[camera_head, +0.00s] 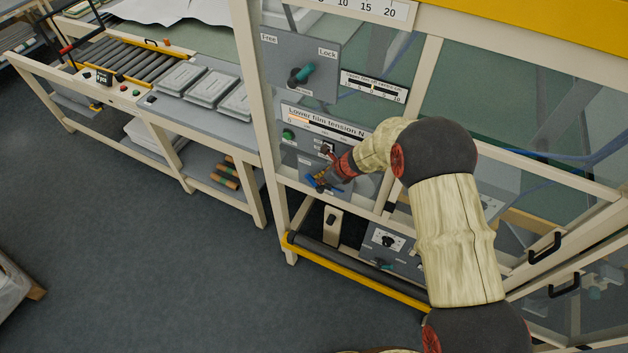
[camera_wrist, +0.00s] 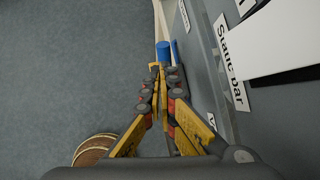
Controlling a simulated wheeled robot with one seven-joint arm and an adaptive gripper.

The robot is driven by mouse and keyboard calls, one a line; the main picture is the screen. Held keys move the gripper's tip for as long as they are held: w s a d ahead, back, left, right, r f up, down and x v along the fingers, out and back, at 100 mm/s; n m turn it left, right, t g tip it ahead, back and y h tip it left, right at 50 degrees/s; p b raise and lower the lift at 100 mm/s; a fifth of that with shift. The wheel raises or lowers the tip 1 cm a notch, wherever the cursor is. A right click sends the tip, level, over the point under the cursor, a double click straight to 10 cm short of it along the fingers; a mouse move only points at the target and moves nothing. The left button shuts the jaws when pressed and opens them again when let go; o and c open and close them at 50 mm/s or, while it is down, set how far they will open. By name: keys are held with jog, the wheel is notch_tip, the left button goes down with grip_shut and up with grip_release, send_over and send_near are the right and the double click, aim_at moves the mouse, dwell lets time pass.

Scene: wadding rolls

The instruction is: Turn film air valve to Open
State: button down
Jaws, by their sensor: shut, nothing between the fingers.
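My gripper (camera_head: 320,183) is at the front of the grey panel below the "Lower film tension N" scale, with its yellow fingers closed. In the wrist view the fingertips (camera_wrist: 158,68) meet, and nothing shows between them. A blue cylindrical handle (camera_wrist: 163,52) stands just beyond the tips, close to the panel face; I cannot tell whether they touch. It may be the film air valve's handle, but no readable label confirms this. In the head view a small bit of blue (camera_head: 309,180) shows beside my fingers.
The "Static bar" label (camera_wrist: 230,65) is on the panel right of my fingers. A Free/Lock lever (camera_head: 302,75) sits above, and a lower control box (camera_head: 388,242) below. A yellow-edged roller (camera_head: 350,272) crosses underneath. Open floor (camera_head: 190,270) lies left.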

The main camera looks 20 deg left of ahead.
notch_tip(320, 180, up, 11)
jog(key=s+d, duration=0.1)
jog(key=shift+s+d+f, duration=0.2)
jog(key=shift+s, duration=0.2)
jog(key=s+d+f+n+g+h, duration=0.1)
jog(key=s+d+f+n+g, duration=0.2)
jog(key=s+n, duration=0.6)
jog(key=s+d+r+n+t+h+b, duration=0.1)
jog(key=s+d+n+t+b, duration=0.1)
jog(key=s+d+n+b, duration=0.2)
jog(key=s+d+r+n+t+h+b, duration=0.1)
jog(key=s+d+n+b, duration=0.3)
jog(key=s+d+b, duration=0.6)
jog(key=s+d+r+n+t+h+b, duration=0.1)
jog(key=s+d+n+t+h+b, duration=0.2)
jog(key=s+d+b, duration=0.4)
jog(key=d+n+b, duration=0.1)
jog(key=d+b, duration=0.6)
jog(key=d, duration=1)
jog(key=shift+s+r, duration=0.3)
jog(key=shift+s, duration=0.05)
